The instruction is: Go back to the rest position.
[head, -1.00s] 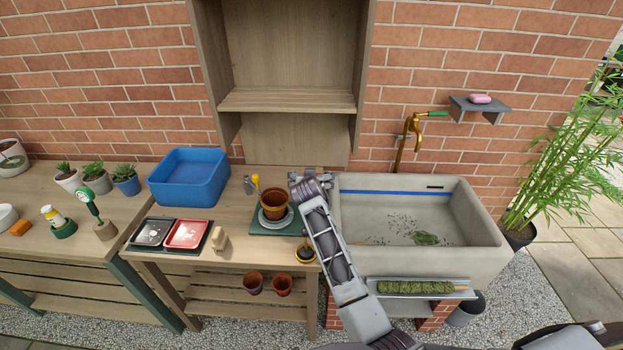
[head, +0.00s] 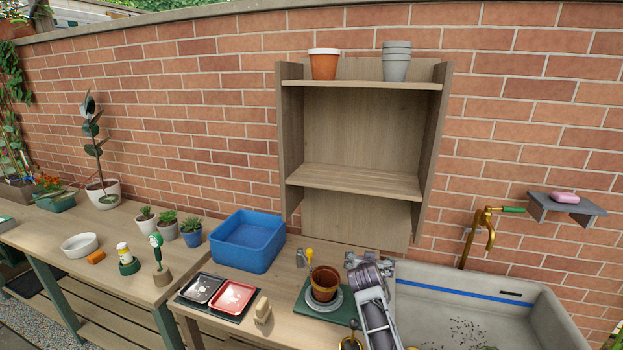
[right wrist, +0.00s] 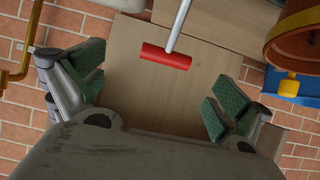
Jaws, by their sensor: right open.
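My right gripper (head: 370,262) is open and empty in the head view. It is above the back of the potting bench (head: 285,325), just right of a terracotta pot (head: 325,279). The pot stands on a grey saucer on a green mat (head: 312,307). In the right wrist view my right gripper's green-padded fingers (right wrist: 156,76) are spread wide with nothing between them. Past them shows a red cylinder (right wrist: 166,57) on a grey rod, apart from the fingers. Part of a terracotta pot (right wrist: 297,40) shows at the upper right. My left gripper is not in view.
A blue tub (head: 247,241), a black tray and a red tray (head: 233,297) are left of the pot. The sink (head: 440,289) is right of my arm, below a brass tap (head: 483,230). A wooden shelf unit (head: 362,181) hangs behind.

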